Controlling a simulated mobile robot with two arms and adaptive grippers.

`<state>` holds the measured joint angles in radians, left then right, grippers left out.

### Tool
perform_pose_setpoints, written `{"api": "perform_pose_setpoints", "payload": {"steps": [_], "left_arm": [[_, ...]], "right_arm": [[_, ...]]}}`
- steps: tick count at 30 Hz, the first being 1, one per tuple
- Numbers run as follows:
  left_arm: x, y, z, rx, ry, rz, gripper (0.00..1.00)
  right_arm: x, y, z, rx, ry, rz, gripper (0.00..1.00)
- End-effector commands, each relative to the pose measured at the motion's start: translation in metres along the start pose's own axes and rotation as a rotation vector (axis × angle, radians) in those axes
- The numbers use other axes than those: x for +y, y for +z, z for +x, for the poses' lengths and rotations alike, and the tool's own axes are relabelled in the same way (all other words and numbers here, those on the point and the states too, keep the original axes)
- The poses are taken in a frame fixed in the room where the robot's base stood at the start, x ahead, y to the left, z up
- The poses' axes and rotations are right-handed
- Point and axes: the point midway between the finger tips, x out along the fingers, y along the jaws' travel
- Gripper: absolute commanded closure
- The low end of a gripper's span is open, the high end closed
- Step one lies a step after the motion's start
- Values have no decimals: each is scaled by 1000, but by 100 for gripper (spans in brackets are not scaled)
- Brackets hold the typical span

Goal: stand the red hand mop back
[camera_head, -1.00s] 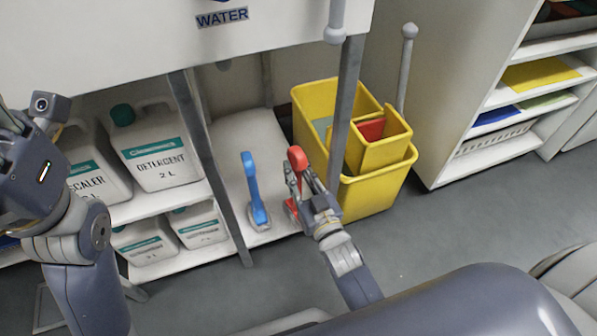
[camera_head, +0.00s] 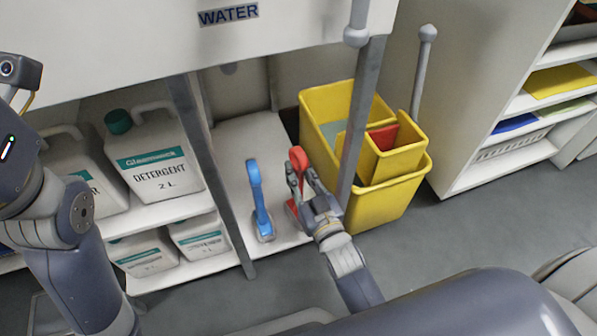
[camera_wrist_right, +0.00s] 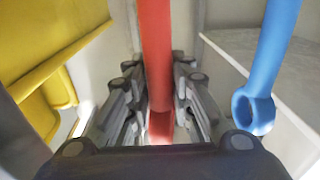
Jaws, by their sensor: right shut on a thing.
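The red hand mop (camera_head: 298,158) is upright at the white lower shelf under the sink, its lower end partly hidden by my gripper. In the right wrist view its red handle (camera_wrist_right: 156,50) runs between the fingers. My right gripper (camera_head: 302,182) is shut on the handle. Whether the mop's foot touches the shelf I cannot tell. A blue hand mop (camera_head: 257,195) stands upright on the shelf to the left of the red one; it also shows in the right wrist view (camera_wrist_right: 268,60). My left gripper is not in view; only the left arm shows.
A yellow mop bucket (camera_head: 395,195) with a wringer stands close on the right, behind a grey sink leg (camera_head: 360,120). Another leg (camera_head: 200,140) stands left of the blue mop. Detergent containers (camera_head: 155,160) fill the shelves at left. A shelf unit (camera_head: 470,165) stands at far right.

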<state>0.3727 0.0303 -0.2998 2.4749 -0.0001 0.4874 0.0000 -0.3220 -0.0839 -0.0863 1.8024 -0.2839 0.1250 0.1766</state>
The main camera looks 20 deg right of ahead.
Motion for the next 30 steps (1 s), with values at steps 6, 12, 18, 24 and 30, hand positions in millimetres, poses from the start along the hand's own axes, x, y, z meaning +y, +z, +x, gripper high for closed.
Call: {"api": "perform_pose_setpoints", "payload": {"steps": [6, 12, 18, 24, 30], "left_arm": [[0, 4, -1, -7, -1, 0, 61], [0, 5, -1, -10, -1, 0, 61], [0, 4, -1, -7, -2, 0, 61], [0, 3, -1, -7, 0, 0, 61], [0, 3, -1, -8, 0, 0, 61]], "right_arm": [[0, -2, 0, 4, 0, 0, 56], [0, -1, 0, 2, 0, 0, 55], [0, 1, -3, -3, 0, 0, 55], [0, 2, -28, -4, 0, 1, 55], [0, 1, -68, -4, 0, 0, 55]]}}
